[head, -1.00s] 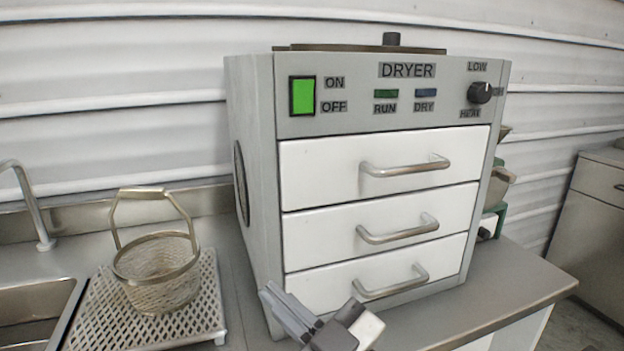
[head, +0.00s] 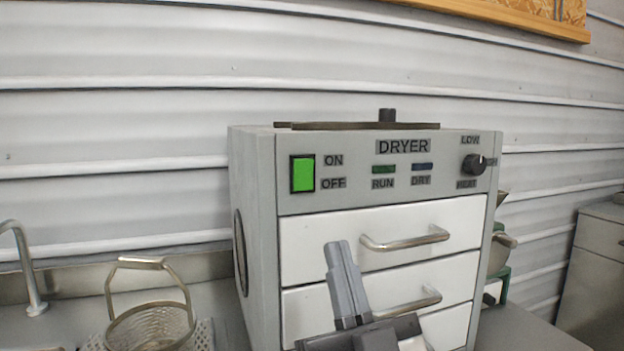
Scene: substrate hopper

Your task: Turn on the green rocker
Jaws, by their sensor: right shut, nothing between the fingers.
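The green rocker (head: 302,174) is a bright green rectangular switch in a black frame at the upper left of the dryer's front panel, beside the ON and OFF labels. The grey dryer (head: 345,192) has white drawers below the panel. My right gripper (head: 337,246) is shut and empty, pointing up in front of the drawers, below and a little right of the rocker and apart from it. My left gripper is out of view.
Drawer handles (head: 405,240) stick out near my right gripper. A round heat knob (head: 473,164) sits at the panel's right. A wire basket (head: 150,326) and a tap (head: 24,268) stand at left. The space before the rocker is clear.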

